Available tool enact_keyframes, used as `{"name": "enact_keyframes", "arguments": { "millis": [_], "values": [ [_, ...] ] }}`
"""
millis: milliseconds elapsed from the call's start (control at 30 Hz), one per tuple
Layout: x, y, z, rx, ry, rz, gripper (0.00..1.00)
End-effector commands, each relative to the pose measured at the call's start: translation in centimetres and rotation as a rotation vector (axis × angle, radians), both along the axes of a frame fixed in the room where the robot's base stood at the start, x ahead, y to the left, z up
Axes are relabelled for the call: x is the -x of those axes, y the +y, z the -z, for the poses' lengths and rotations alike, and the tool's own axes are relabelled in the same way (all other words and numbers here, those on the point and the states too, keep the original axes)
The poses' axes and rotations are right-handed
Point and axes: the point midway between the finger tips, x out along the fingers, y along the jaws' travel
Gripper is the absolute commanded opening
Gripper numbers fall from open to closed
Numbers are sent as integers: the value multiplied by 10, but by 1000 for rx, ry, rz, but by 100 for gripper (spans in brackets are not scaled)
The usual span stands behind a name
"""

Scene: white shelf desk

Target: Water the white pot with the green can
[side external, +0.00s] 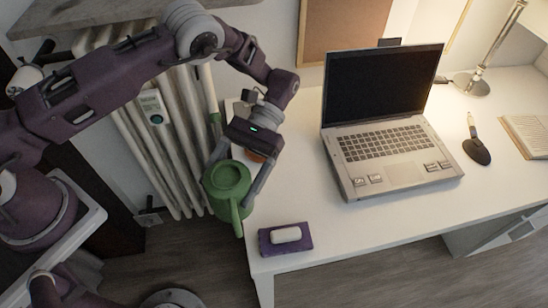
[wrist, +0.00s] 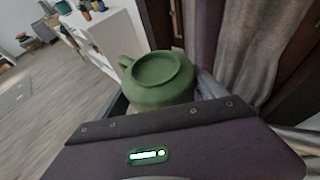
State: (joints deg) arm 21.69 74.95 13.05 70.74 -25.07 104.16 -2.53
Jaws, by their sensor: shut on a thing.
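The green can (side external: 225,181) is held by my gripper (side external: 238,178) beyond the left edge of the white desk, in front of the radiator. One finger is on each side of it. Its handle (side external: 237,217) points toward the side camera. In the wrist view, the can (wrist: 160,82) sits between the fingers (wrist: 165,100), with a round face toward the camera and a handle at the left. I cannot make out the white pot for certain; my gripper covers part of the desk's back left corner. An orange-brown thing (side external: 256,157) shows partly behind the gripper.
An open laptop (side external: 390,150) stands mid-desk. A purple block with a white piece (side external: 286,237) lies at the front left corner. A radiator (side external: 150,120) stands left of the desk.

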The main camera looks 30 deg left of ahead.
Motion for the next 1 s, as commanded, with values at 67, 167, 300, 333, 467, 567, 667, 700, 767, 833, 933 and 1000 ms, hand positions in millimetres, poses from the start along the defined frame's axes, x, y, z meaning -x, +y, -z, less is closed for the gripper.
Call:
{"name": "enact_keyframes", "arguments": {
  "millis": [67, 167, 300, 333, 467, 567, 667, 700, 767, 833, 933, 1000],
  "values": [
    [7, 28, 5, -6, 0, 249, 23],
    [6, 69, 2, -5, 2, 556, 23],
    [-11, 120, -14, -2, 2, 925, 23],
    [-16, 130, -19, -1, 1, 990, 23],
    [-40, 160, -43, 3, 1, 1237, 23],
    [-57, 175, -62, 4, 1, 1375, 23],
    [-71, 185, -79, 4, 2, 1479, 23],
    [-77, 187, -85, 4, 1, 1510, 23],
    [-84, 190, -94, 4, 1, 1556, 23],
    [-91, 192, -104, 4, 1, 1601, 23],
    [-96, 194, -98, 4, 10, 1631, 23],
    [-96, 194, -84, 5, 9, 1630, 23]
  ]
}}
